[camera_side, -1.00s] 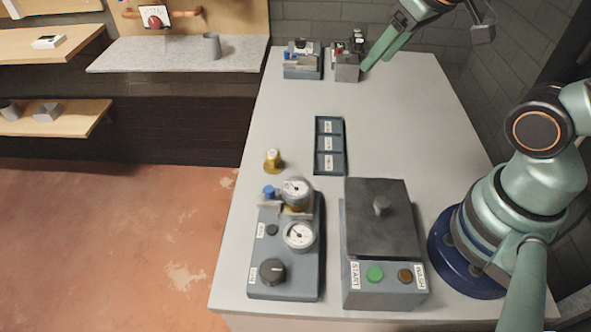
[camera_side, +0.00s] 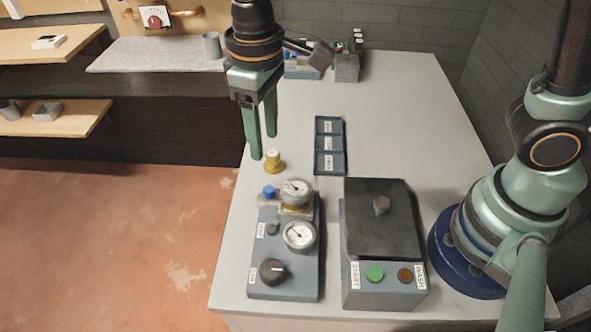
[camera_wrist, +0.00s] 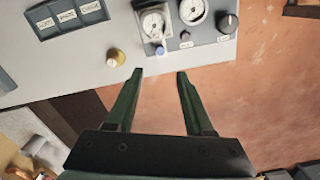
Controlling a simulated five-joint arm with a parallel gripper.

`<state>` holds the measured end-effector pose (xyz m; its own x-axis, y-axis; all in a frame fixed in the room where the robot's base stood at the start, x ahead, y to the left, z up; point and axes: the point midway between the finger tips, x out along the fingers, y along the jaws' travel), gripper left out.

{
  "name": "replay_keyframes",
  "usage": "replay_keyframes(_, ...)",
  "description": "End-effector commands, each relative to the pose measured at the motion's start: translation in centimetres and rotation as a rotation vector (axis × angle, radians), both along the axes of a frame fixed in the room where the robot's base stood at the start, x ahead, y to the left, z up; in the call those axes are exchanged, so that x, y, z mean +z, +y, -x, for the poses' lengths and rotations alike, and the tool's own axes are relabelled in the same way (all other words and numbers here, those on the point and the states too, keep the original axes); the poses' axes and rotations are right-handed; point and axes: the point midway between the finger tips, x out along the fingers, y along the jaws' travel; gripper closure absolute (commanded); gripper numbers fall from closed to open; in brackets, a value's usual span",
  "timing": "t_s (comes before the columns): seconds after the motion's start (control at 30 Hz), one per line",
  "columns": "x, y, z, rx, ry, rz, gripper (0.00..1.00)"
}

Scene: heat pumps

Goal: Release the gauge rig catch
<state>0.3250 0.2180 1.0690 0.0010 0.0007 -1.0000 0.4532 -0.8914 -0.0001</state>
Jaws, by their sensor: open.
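The gauge rig (camera_side: 286,255) is a grey box near the front left of the bench. It carries two round white dials, a large black knob (camera_side: 272,271), a small dark button (camera_side: 272,229) and a blue-topped part (camera_side: 269,192) at its far end. In the wrist view the rig (camera_wrist: 205,40) is at the top, with the blue part (camera_wrist: 160,50) at its near edge. I cannot tell which part is the catch. My gripper (camera_side: 263,147) is open and empty, pointing down beyond the rig. In the wrist view its fingertips (camera_wrist: 160,74) are apart, just short of the blue part.
A brass cap-like piece (camera_side: 273,162) stands beside my fingers. A labelled three-pocket tray (camera_side: 330,146) lies to its right. A dark-lidded box (camera_side: 381,217) with green and brown buttons stands right of the rig. More devices (camera_side: 346,68) sit at the far end. Mid-bench right is clear.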

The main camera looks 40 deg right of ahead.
Motion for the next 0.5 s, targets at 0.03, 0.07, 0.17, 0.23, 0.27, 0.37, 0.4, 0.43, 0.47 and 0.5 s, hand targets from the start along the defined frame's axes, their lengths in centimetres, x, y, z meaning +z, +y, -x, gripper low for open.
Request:
replay_keyframes(0.03,-0.3,0.1,0.0,0.003,0.004,0.002,0.47)
replay_keyframes(0.07,-0.5,0.2,0.0,0.003,0.003,0.003,0.47)
replay_keyframes(0.17,-1.5,0.1,0.1,0.002,0.005,0.004,0.47)
replay_keyframes(0.23,-2.6,0.1,0.1,0.002,0.006,0.004,0.47)
replay_keyframes(0.27,-3.1,0.1,0.1,0.002,0.006,0.004,0.47)
replay_keyframes(0.37,-5.1,0.0,0.1,0.002,0.007,0.005,0.47)
replay_keyframes(0.4,-5.9,0.0,0.1,0.002,0.008,0.005,0.47)
replay_keyframes(0.43,-6.5,0.0,0.1,0.002,0.007,0.005,0.47)
replay_keyframes(0.47,-7.1,0.0,0.1,0.001,0.007,0.005,0.47)
replay_keyframes(0.5,-7.8,0.0,0.1,0.001,0.007,0.005,0.47)
